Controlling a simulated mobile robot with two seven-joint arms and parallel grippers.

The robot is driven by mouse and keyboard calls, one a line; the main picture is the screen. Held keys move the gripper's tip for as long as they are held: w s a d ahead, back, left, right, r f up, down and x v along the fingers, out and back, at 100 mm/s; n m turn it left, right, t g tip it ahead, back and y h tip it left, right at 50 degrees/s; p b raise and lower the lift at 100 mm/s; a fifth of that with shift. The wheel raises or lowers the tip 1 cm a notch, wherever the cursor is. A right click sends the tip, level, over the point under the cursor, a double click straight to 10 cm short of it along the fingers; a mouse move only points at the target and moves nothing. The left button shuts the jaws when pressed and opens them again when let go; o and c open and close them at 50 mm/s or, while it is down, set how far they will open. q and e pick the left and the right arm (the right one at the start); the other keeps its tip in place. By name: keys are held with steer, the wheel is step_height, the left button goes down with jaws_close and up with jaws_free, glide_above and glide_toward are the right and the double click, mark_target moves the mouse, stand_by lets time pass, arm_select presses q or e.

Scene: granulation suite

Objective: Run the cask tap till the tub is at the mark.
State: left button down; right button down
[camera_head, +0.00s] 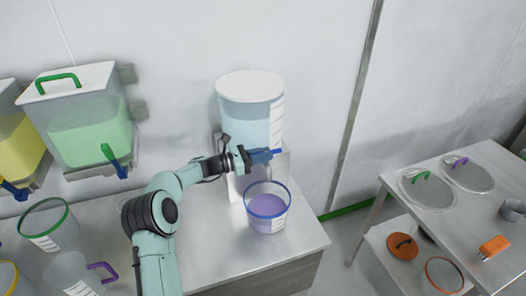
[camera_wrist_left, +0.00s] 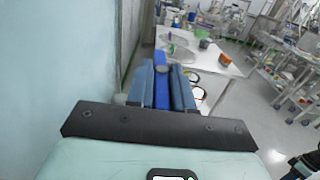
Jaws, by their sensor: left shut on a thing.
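A clear cask (camera_head: 250,105) with a white lid, a scale strip and pale blue contents stands against the wall on a white stand. Its blue tap handle (camera_head: 277,152) sticks out low at the front. My left gripper (camera_head: 259,156) is shut on the handle; in the left wrist view the blue handle (camera_wrist_left: 162,88) lies between the two fingers. A clear tub (camera_head: 268,207) with a blue rim and a scale strip stands below the tap, holding purple liquid. The tub's mark and any stream cannot be made out. My right gripper is not in view.
A green-rimmed tub (camera_head: 45,224) and a purple-handled jug (camera_head: 72,272) stand on the bench's left. A metal table (camera_head: 455,225) stands at the right, across a gap.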

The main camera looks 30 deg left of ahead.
arm_select(q)
steer(key=shift+r, duration=0.15)
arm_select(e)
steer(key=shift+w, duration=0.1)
arm_select(q)
steer(key=c, duration=1.1)
jaws_free()
steer(key=shift+o, duration=0.2)
steer(key=shift+s+a, duration=0.25)
steer(key=b+v, duration=0.2)
steer(key=v, duration=1)
steer(key=shift+s+a, duration=0.2)
steer(key=shift+a, duration=0.05)
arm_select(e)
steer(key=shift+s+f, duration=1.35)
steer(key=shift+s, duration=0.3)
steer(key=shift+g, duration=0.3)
